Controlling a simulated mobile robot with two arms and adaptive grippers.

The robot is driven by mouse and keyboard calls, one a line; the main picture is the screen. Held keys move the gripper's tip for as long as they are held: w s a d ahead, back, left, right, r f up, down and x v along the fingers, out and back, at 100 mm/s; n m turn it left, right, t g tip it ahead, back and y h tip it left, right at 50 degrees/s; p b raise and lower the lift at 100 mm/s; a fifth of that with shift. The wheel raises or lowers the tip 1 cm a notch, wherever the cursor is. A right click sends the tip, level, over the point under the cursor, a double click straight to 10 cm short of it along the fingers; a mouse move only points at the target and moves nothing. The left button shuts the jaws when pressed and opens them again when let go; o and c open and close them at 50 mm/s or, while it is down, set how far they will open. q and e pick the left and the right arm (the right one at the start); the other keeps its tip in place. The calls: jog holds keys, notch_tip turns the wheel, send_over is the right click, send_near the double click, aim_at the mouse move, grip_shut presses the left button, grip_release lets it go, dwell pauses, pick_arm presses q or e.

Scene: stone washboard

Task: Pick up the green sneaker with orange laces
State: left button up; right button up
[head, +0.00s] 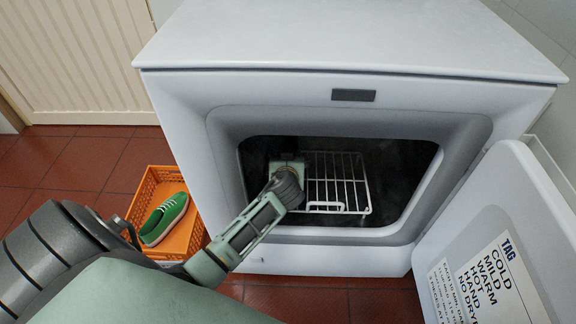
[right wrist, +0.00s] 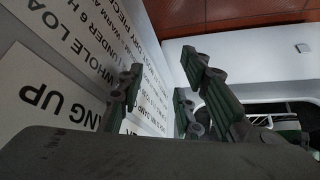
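A green sneaker (head: 166,218) with a pale sole lies in the orange crate (head: 200,238) on the floor, left of the white machine. My left arm comes in from the lower left, passing in front of the crate's near side. My left gripper (head: 287,163) is inside the machine's dark opening, away from the sneaker; its fingertips are hidden. My right gripper (right wrist: 168,95) shows only in the right wrist view, fingers apart with nothing between them, close to the labelled door. The sneaker is not visible there.
The white machine (head: 350,35) stands open, with a white wire rack (head: 336,203) inside beside my left gripper. Its door (head: 515,190) swings out to the right; the labelled door also shows in the right wrist view (right wrist: 150,40). Red tiled floor (head: 85,160) is clear behind the crate.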

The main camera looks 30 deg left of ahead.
pick_arm(q)
jog(key=c, duration=0.9)
jog(key=shift+r, duration=0.1)
